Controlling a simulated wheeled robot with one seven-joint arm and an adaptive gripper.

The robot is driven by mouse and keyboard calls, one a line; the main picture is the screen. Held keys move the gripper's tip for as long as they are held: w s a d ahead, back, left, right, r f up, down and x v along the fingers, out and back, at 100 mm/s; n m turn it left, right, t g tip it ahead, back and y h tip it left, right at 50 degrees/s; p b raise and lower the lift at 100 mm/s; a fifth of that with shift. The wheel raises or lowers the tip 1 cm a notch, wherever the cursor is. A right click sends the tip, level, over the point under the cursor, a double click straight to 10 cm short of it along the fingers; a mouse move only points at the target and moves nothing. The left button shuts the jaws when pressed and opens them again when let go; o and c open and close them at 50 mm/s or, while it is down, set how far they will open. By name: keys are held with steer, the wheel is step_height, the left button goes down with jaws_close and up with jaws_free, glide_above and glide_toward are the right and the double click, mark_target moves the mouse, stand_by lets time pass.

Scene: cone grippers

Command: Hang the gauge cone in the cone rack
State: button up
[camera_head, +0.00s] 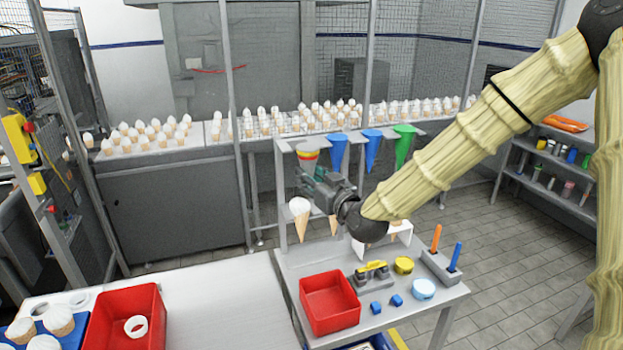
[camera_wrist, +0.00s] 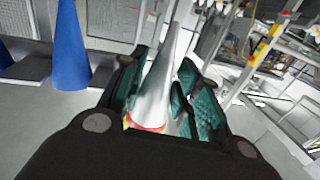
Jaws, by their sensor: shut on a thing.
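The gauge cone (camera_head: 307,155) is grey with a red and yellow band at its wide top end. It points down at the left end of the cone rack (camera_head: 350,139). My gripper (camera_head: 312,184) is shut on the cone, its teal finger pads on either side in the wrist view, where the cone (camera_wrist: 156,88) shows pale and shiny. Two blue cones (camera_head: 338,150) (camera_head: 372,148) and a green cone (camera_head: 403,144) hang in the rack to the right. I cannot tell whether the gauge cone rests in the rack or is only beside it.
Ice cream cones (camera_head: 300,216) stand below my gripper. The bench holds a red bin (camera_head: 330,302), a yellow tub (camera_head: 404,265), a white-blue tub (camera_head: 423,289), and orange and blue handled tools (camera_head: 436,238).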

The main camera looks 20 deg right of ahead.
steer(key=shift+w, duration=0.3)
steer(key=shift+w, duration=0.3)
steer(key=shift+w, duration=0.35)
steer(key=shift+w+b, duration=0.35)
steer(key=shift+d+b+x, duration=0.2)
steer(key=shift+b+x, duration=0.1)
steer(key=shift+x, duration=0.85)
steer(key=shift+d+b+x, duration=0.15)
steer(key=shift+b+x, duration=0.15)
steer(key=shift+x, duration=0.85)
steer(key=shift+f+b, duration=0.55)
steer(key=shift+b, duration=0.25)
stand_by(1.4)
steer(key=o, duration=1.4)
steer(key=shift+c, duration=0.2)
